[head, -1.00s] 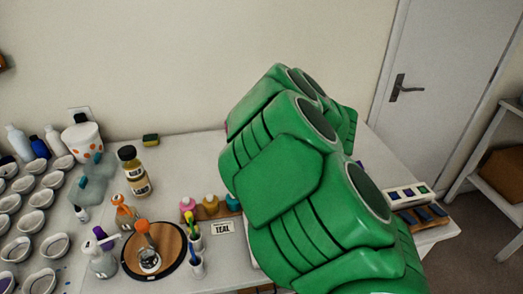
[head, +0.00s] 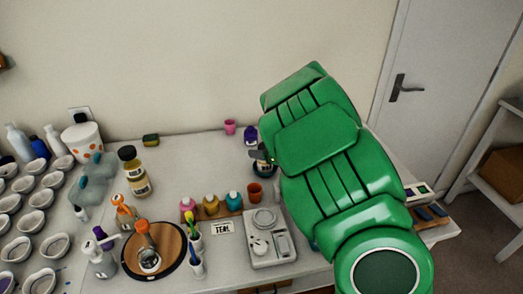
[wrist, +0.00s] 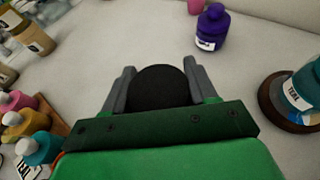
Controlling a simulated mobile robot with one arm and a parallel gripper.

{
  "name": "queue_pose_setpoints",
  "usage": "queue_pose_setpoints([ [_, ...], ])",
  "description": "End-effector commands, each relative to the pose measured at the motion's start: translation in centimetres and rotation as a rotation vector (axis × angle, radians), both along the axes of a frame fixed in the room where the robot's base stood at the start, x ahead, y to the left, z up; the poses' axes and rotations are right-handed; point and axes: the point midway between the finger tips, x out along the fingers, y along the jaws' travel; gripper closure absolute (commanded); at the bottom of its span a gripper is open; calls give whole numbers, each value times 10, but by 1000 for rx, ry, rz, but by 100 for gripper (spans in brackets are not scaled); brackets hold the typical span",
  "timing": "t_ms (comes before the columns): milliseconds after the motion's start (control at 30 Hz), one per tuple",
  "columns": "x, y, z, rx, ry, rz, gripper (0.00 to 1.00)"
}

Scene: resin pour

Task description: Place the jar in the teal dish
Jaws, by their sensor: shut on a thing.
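My gripper (wrist: 162,92) is shut on the jar, whose round black lid (wrist: 160,85) shows between the two grey fingers in the wrist view. In the head view the jar (head: 262,167) is a small dark shape at the left edge of my green arm, partly hidden. At the right of the wrist view a teal container labelled TEAL (wrist: 299,90) stands on a round brown base (wrist: 268,98), apart from my gripper. I cannot tell whether this is the teal dish. My arm covers that part of the table in the head view.
A purple bottle (wrist: 211,28) stands beyond the jar. A card (head: 223,228) reads TEAL. The table around the purple bottle is mostly clear.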

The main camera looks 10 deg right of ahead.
Motion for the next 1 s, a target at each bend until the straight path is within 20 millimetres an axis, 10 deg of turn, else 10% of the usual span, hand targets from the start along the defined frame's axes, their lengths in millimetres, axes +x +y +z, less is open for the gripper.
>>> queue_pose_setpoints([
  [433,0,0,-4,-1,-1,-1,79],
  [467,0,0,-4,-1,-1,-1,42],
  [600,0,0,-4,0,-2,-1,20],
  [1000,0,0,-2,-1,-1,-1,18],
])
